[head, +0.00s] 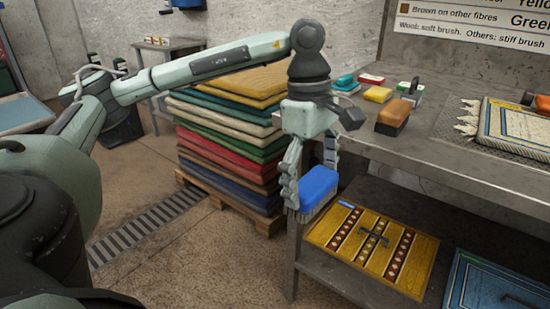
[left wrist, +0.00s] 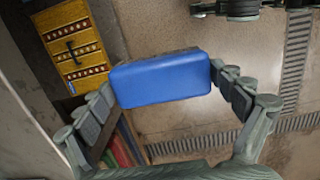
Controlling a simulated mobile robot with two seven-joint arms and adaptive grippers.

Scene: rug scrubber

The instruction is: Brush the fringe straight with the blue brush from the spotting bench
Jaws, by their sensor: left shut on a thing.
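My left gripper (head: 311,186) is shut on the blue brush (head: 319,186) and holds it in the air, just off the front left corner of the bench. The bristles face down. In the left wrist view the brush's blue back (left wrist: 160,78) lies between the two fingers. The spotting bench (head: 440,165) has a grey metal top. At its right a cream-bordered rug (head: 515,120) lies on a dark mat, with white fringe (head: 467,117) in uneven clumps along its left edge. The rug's right part is cut off by the picture. My right gripper is not in view.
A brown-orange block brush (head: 393,117), a yellow block (head: 378,94) and other small items stand on the bench behind the front edge. A yellow rug (head: 318,228) and a blue rug (head: 505,280) lie on the lower shelf. A pallet of folded rugs (head: 225,125) stands left of the bench.

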